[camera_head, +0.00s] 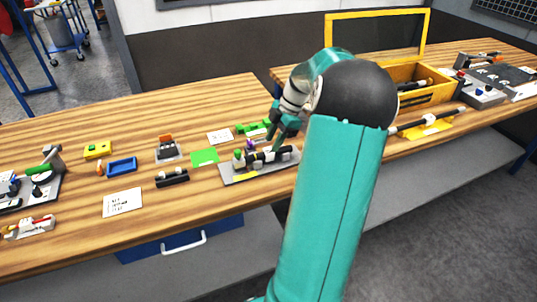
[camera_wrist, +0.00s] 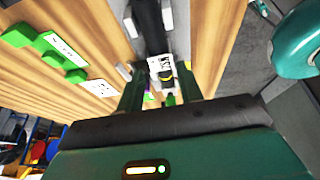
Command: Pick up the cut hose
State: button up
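A dark hose-like piece (camera_head: 268,155) with pale bands lies on a grey tray (camera_head: 238,178) on the near bench; I take it for the cut hose, but it is small here. In the wrist view a long black piece (camera_wrist: 150,25) runs from the top edge towards my fingers, with a white marked label (camera_wrist: 160,66) at its near end. My gripper (camera_wrist: 160,92) has its two green fingers apart, one on each side of the label's line. In the head view my gripper (camera_head: 274,142) points down just above the tray. Contact cannot be told.
A green card (camera_head: 204,157), green blocks (camera_head: 250,127), a black part (camera_head: 172,178) and a blue tray (camera_head: 121,166) lie left of the tray. Another dark rod (camera_head: 428,121) lies on a yellow mat at right, near a yellow box (camera_head: 417,93).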

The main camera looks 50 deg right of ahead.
aim_at(268, 150)
jog(key=x, duration=0.5)
jog(key=shift+a, duration=0.1)
jog(key=c, duration=0.6)
jog(key=shift+o, duration=0.2)
jog(key=shift+r, duration=0.15)
